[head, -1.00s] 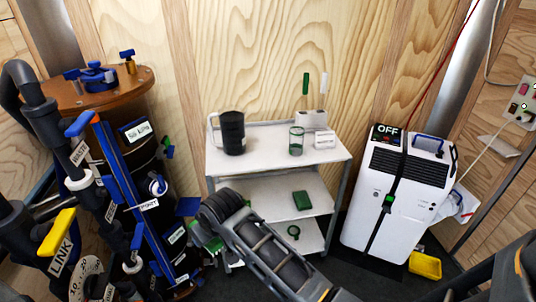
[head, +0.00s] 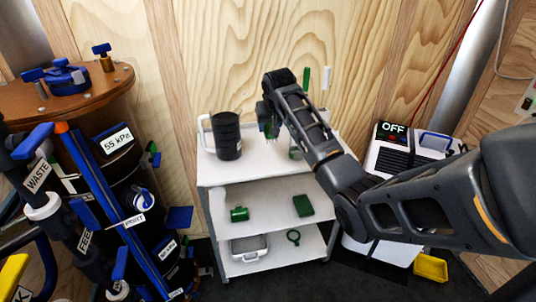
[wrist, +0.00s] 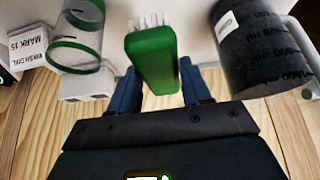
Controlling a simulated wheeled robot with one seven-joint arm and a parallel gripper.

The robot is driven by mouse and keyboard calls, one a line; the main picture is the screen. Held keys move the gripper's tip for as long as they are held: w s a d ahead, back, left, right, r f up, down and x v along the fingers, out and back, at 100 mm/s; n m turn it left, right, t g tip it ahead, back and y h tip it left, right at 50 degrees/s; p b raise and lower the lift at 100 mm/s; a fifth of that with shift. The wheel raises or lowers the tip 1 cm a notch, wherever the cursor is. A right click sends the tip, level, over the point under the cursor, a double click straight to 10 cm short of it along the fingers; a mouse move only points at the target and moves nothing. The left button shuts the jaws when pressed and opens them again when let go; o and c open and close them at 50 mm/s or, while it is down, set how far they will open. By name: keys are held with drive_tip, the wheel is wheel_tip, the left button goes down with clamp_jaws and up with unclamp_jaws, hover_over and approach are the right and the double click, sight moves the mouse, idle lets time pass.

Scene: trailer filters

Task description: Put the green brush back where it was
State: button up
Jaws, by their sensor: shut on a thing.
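My gripper (head: 268,115) is above the top shelf of the white trolley (head: 265,195), between the black jug and the clear glass. In the wrist view, its two dark blue fingers (wrist: 160,92) are closed on the green brush (wrist: 152,62). The brush has a thick green body, with pale bristles at its far end. In the head view, the brush (head: 271,127) is small and partly hidden by the gripper. A white block (wrist: 86,86) with dark holes sits beside the glass in the wrist view; my arm hides it in the head view.
The black jug (head: 226,136) and the green-banded glass (wrist: 80,30) flank the gripper. A green strip (head: 306,77) and a white strip (head: 326,77) show at the wall.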

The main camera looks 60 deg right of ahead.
wheel_tip(320, 180, down, 5)
drive_tip(key=shift+d+f, duration=0.1)
drive_tip(key=shift+f, duration=0.05)
drive_tip(key=shift+c, duration=1.2)
drive_tip(key=shift+f+p, duration=0.35)
drive_tip(key=shift+f, duration=1.85)
drive_tip(key=o, duration=1.3)
drive_tip(key=shift+r, duration=0.15)
drive_tip(key=v, duration=1.2)
